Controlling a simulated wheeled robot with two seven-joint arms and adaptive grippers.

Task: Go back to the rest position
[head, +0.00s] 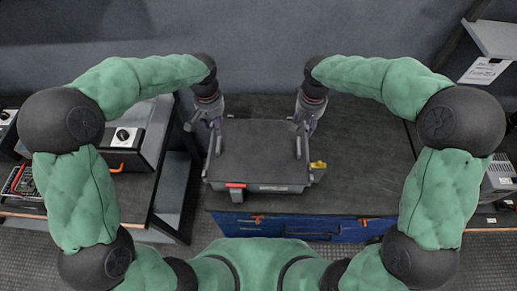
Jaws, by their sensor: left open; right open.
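My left gripper (213,137) is open at the left side of a dark grey box (262,152), close to its left handle. My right gripper (302,136) is open at the right side of the same box, close to its right handle. I cannot tell whether the fingers touch the handles. The box sits level on the dark workbench (362,170), near its front edge. Both arms are covered in green and reach forward and inward.
The workbench has blue drawers (340,231) below its front edge. A second table with a dark device (123,137) stands at the left, across a gap. A grey wall rises behind. A pale panel (496,38) juts out at the upper right.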

